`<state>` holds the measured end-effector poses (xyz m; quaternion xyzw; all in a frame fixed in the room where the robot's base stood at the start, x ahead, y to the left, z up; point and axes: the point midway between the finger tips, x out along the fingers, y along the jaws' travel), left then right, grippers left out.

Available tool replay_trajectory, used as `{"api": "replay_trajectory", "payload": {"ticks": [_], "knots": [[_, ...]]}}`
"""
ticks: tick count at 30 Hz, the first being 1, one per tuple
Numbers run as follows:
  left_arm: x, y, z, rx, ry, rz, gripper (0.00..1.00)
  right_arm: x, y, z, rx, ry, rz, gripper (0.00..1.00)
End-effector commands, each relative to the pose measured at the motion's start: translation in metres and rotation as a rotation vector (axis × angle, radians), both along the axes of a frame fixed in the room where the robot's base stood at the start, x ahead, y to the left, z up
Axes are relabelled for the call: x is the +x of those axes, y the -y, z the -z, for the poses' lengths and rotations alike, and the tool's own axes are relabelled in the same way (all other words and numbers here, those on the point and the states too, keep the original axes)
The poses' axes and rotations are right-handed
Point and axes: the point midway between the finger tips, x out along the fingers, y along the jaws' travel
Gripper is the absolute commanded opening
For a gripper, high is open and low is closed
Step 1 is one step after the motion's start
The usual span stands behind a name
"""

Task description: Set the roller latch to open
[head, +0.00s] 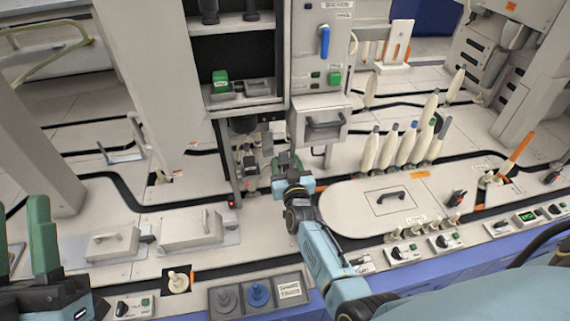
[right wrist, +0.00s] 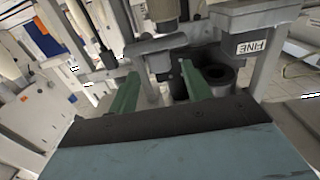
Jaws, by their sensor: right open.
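My right gripper (head: 287,161) is open in the head view, low in front of the drafting machinery under the central cabinet. In the right wrist view its two green fingers (right wrist: 160,70) are apart. A grey lever-like bar (right wrist: 165,43) with dark rollers around it lies just beyond the fingertips; it may be the roller latch, but I cannot tell for certain, nor whether it touches the fingers. In the head view that spot is largely hidden by the gripper. My left gripper (head: 22,225) is at the lower left, its green fingers apart and empty.
A grey block labelled FINE (right wrist: 252,46) stands to the right in the wrist view. In the head view, several bobbins (head: 403,142) stand behind a pale lid (head: 345,203) to the right.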

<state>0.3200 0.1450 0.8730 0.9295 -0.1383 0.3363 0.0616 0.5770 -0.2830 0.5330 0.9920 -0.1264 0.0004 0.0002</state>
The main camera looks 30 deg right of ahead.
Motion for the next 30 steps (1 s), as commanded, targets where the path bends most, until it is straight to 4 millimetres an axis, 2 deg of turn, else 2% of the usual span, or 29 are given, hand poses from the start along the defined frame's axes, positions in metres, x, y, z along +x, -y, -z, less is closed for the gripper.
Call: {"api": "replay_trajectory", "payload": {"ticks": [6,17,20,28,30], "knots": [[-0.01,-0.002,-0.004,-0.031,0.103,-0.001,0.36,0.015,0.004,0.001,0.001,-0.001,0.0,0.49],[-0.012,-0.003,-0.007,-0.038,0.127,-0.001,0.36,0.018,0.005,0.0,0.001,-0.002,0.0,0.49],[-0.012,-0.003,-0.007,-0.038,0.127,-0.001,0.36,0.018,0.005,0.0,0.0,-0.001,0.0,0.39],[-0.012,-0.003,-0.006,-0.038,0.125,-0.001,0.36,0.018,0.005,0.0,0.0,-0.001,0.0,0.03],[-0.012,-0.003,-0.006,-0.038,0.124,-0.001,0.36,0.018,0.005,0.0,0.0,-0.001,0.0,0.0]]}}
